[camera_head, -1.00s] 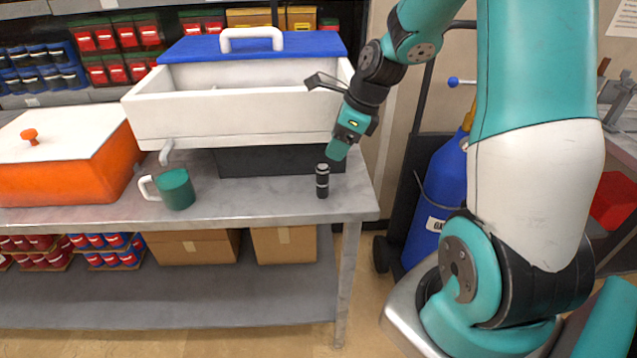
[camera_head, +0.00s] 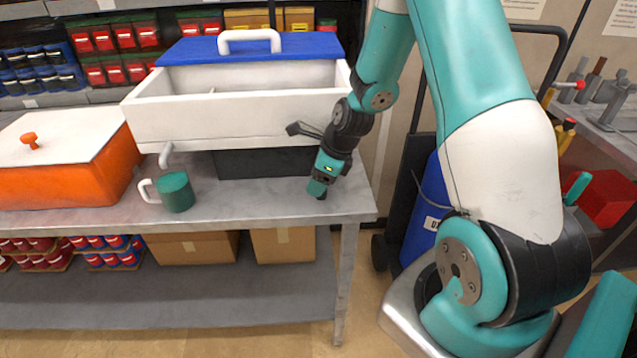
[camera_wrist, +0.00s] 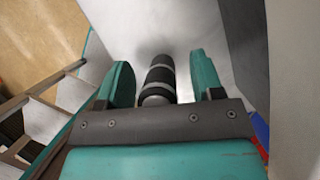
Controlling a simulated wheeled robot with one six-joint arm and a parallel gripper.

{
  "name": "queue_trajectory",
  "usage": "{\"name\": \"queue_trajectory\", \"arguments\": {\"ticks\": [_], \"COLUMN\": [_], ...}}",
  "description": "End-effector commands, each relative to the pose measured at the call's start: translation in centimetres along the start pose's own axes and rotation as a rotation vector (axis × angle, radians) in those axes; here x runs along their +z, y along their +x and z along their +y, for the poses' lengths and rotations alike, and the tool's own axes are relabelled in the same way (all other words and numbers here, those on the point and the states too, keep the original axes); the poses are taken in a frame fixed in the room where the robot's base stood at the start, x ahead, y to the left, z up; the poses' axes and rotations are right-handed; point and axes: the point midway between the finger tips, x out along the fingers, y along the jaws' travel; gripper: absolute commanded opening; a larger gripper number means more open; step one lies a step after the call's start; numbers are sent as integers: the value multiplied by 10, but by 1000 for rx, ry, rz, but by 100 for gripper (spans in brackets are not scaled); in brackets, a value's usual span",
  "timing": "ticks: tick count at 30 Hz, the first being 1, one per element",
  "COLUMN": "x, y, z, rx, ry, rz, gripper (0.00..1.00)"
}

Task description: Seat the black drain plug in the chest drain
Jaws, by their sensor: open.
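The black drain plug (camera_wrist: 160,75), a small cylinder with pale bands, stands on the bench between the fingers in the wrist view. In the head view my gripper hides most or all of it. My gripper (camera_head: 317,188) is low over the bench's right end; its two teal fingers (camera_wrist: 160,85) are open, one either side of the plug, with gaps showing. The white chest (camera_head: 235,116) stands on a dark base behind the gripper. Its pale drain spout (camera_head: 166,154) juts from the lower left front.
A green mug (camera_head: 176,192) stands below the drain spout, handle to the left. An orange box with a white lid (camera_head: 60,165) is at the left. The blue lid (camera_head: 190,48) lies at the chest's back. The grey bench (camera_head: 250,200) is clear between mug and gripper.

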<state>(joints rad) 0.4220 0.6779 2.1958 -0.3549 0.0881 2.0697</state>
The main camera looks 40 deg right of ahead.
Motion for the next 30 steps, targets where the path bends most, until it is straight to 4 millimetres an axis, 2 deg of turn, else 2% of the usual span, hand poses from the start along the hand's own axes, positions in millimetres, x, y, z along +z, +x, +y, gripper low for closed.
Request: {"name": "queue_trajectory", "arguments": {"ticks": [1, 2, 6, 8, 9, 11, 17, 22, 26, 30], "x": [0, 0, 0, 0, 0, 0, 1, 4, 11, 22], "y": [0, 0, 0, 0, 0, 0, -1, -9, -25, -51], "z": [0, 0, 0, 0, 0, 0, 0, 0, -1, -1], "rx": [0, 0, 1, 1, 1, 1, 0, 0, -4, -5], "ry": [0, 0, 0, 0, 0, -1, -1, -1, -3, -3], "rz": [0, 0, 0, 0, 0, 0, 0, -1, -2, -3], "gripper": [61, 56, 24, 10, 7, 3, 3, 3, 3, 3]}}
